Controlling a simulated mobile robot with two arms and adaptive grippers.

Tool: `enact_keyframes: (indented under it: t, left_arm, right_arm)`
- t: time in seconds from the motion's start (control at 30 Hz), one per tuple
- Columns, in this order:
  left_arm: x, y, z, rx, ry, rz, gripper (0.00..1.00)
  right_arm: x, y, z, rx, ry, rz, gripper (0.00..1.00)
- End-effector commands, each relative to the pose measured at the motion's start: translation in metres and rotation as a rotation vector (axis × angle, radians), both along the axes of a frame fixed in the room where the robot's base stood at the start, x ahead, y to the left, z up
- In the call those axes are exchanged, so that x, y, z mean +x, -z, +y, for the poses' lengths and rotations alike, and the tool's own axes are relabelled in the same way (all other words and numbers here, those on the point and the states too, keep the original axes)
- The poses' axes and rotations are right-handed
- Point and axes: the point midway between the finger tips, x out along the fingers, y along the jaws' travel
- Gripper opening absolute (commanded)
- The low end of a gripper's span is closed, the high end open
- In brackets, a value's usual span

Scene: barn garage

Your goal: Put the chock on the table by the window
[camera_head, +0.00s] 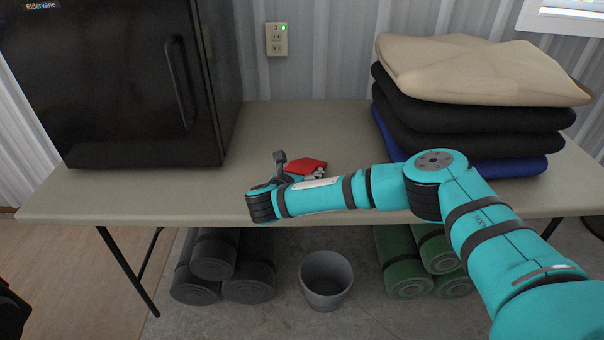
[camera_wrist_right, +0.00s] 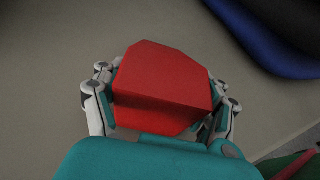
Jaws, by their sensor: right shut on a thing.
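The chock is a red wedge-shaped block (camera_head: 306,166). In the right wrist view the red chock (camera_wrist_right: 165,85) sits between the two fingers of my right gripper (camera_wrist_right: 160,112), which is shut on it. In the head view my right gripper (camera_head: 312,176) is over the front middle part of the beige table (camera_head: 270,130), with the chock at its far side. Whether the chock touches the tabletop, I cannot tell. A piece of a window (camera_head: 565,18) shows at the top right, above the table.
A black mini fridge (camera_head: 120,85) stands on the table's left. Folded blankets (camera_head: 470,100) are piled on its right. Below are dark rolls (camera_head: 215,258), a grey bin (camera_head: 325,280) and green rolls (camera_head: 405,265). An outlet (camera_head: 277,39) is on the wall.

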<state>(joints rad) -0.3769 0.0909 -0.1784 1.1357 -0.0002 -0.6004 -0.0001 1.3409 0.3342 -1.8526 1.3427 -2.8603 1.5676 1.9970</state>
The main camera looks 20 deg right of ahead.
Motion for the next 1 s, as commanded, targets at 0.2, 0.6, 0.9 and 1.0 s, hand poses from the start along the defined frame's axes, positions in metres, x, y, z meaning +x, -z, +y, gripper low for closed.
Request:
enact_keyframes:
  t: [0.2, 0.6, 0.9, 1.0]
  left_arm:
    - [0.008, -0.005, -0.002, -0.002, 0.000, -0.012, 1.00]
    - [0.002, -0.003, -0.001, -0.002, -0.001, -0.004, 1.00]
    - [-0.005, 0.002, 0.003, 0.003, -0.001, 0.007, 1.00]
    - [-0.003, 0.002, 0.003, 0.003, -0.001, 0.004, 1.00]
  right_arm:
    - [0.000, 0.000, 0.000, 0.000, 0.001, 0.000, 0.80]
    - [0.000, 0.000, 0.000, 0.000, 0.001, 0.000, 1.00]
    - [-0.019, -0.010, 0.016, 0.002, -0.004, 0.001, 1.00]
    - [-0.035, -0.019, 0.030, 0.002, -0.004, 0.001, 1.00]
